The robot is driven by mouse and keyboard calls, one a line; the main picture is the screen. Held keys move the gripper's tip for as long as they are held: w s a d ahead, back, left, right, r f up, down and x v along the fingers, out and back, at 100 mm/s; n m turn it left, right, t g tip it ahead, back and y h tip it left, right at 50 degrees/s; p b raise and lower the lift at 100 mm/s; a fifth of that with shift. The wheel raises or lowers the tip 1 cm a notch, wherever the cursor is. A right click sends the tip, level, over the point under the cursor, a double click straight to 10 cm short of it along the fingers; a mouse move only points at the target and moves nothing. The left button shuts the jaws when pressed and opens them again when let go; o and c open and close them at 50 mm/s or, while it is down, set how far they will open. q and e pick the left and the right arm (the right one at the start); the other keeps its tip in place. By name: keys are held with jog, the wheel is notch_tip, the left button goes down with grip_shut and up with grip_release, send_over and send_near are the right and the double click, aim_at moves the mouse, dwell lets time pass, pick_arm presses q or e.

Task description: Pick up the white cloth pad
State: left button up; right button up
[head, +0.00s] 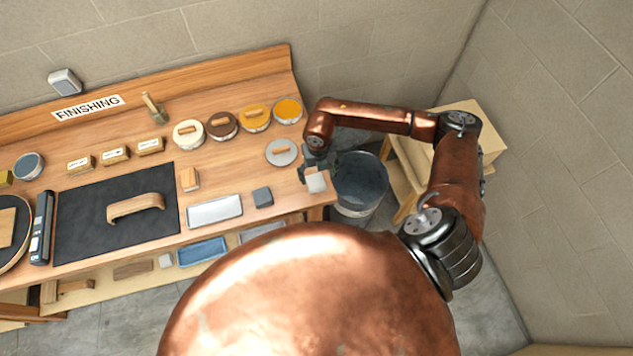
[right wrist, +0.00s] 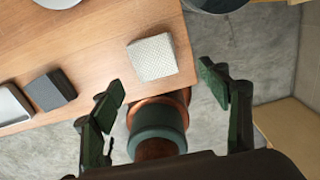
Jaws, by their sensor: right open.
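The white cloth pad (head: 316,183) is a small pale square block at the right end of the wooden bench. In the right wrist view the pad (right wrist: 153,58) lies flat near the bench edge, with a woven top. My right gripper (head: 318,164) hangs close by the pad at the bench end. In the right wrist view my right gripper (right wrist: 161,86) has its two dark green fingers spread wide with nothing between them. The pad lies ahead of the fingertips, and neither finger appears to touch it. My left gripper is out of view.
A grey block (head: 262,197) and a metal tray (head: 214,211) lie left of the pad. A bucket (head: 360,190) stands just off the bench's right end. Several tins line the back.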

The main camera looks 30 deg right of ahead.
aim_at(317, 185)
jog(key=f, duration=0.1)
jog(key=f+p, duration=0.1)
jog(key=f, duration=0.1)
jog(key=f+p, duration=0.1)
jog(key=f, duration=0.1)
jog(key=shift+s+a+f, duration=0.1)
jog(key=shift+s+a, duration=0.15)
jog(key=shift+a, duration=0.1)
jog(key=shift+f, duration=0.45)
jog(key=shift+c, duration=0.2)
jog(key=c, duration=1.1)
jog(key=shift+r, duration=0.1)
